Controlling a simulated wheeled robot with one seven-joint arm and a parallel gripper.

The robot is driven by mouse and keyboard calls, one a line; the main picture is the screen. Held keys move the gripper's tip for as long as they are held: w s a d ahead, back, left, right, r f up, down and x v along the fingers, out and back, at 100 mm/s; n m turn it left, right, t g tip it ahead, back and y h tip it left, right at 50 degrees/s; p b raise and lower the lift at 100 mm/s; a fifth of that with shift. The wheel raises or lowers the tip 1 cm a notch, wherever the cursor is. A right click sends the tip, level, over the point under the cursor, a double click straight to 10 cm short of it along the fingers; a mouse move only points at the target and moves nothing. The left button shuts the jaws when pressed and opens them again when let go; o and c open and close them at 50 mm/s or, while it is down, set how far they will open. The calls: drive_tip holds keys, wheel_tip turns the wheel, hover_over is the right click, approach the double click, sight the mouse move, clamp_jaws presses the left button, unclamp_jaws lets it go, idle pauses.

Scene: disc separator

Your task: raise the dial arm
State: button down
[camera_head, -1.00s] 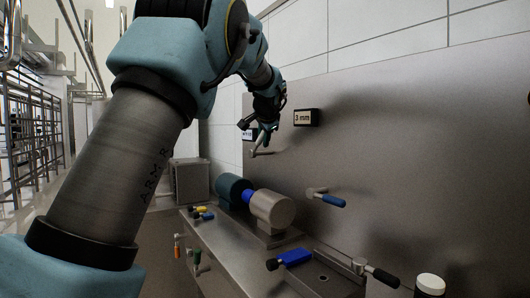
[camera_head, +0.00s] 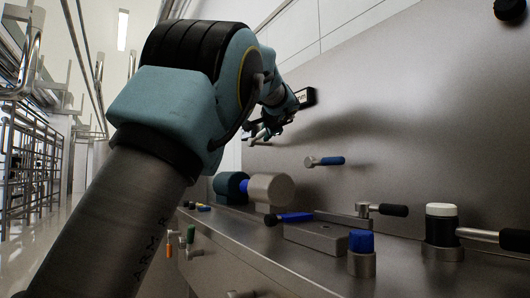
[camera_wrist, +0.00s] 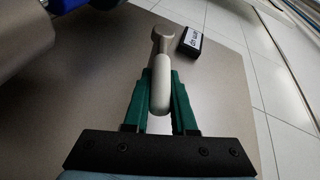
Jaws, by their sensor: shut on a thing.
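The dial arm (camera_wrist: 160,88) is a pale grey lever whose round hub (camera_wrist: 161,33) is fixed to the steel wall panel. In the wrist view its handle lies between the green fingers of my gripper (camera_wrist: 160,78), which is shut on it. In the head view my gripper (camera_head: 266,131) is at the panel, and the lever's thin grey end (camera_head: 257,143) shows just below it. The rest of the lever is hidden there by my arm and fingers.
A black label block (camera_wrist: 190,41) sits beside the hub. Below are a blue-handled lever (camera_head: 326,161), a teal and grey cylinder unit (camera_head: 270,188), a black-handled lever (camera_head: 388,210) and a blue-topped post (camera_head: 361,243). A black-and-white knob (camera_head: 441,225) stands at right.

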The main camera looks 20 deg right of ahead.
wheel_tip(320, 180, down, 2)
drive_tip(key=t+b, duration=0.1)
drive_tip(key=b, duration=0.4)
drive_tip(key=m+t+b, duration=0.1)
drive_tip(key=b, duration=0.3)
drive_tip(key=shift+s+f+h+b, duration=0.1)
drive_tip(key=shift+f+h+b, duration=0.15)
drive_tip(key=shift+h+b, duration=0.1)
drive_tip(key=shift+r+t+b, duration=0.1)
drive_tip(key=shift+t+b, duration=0.3)
drive_tip(key=shift+b, duration=0.35)
drive_tip(key=c, duration=0.7)
unclamp_jaws()
drive_tip(key=shift+c, duration=0.2)
drive_tip(key=shift+s, duration=0.15)
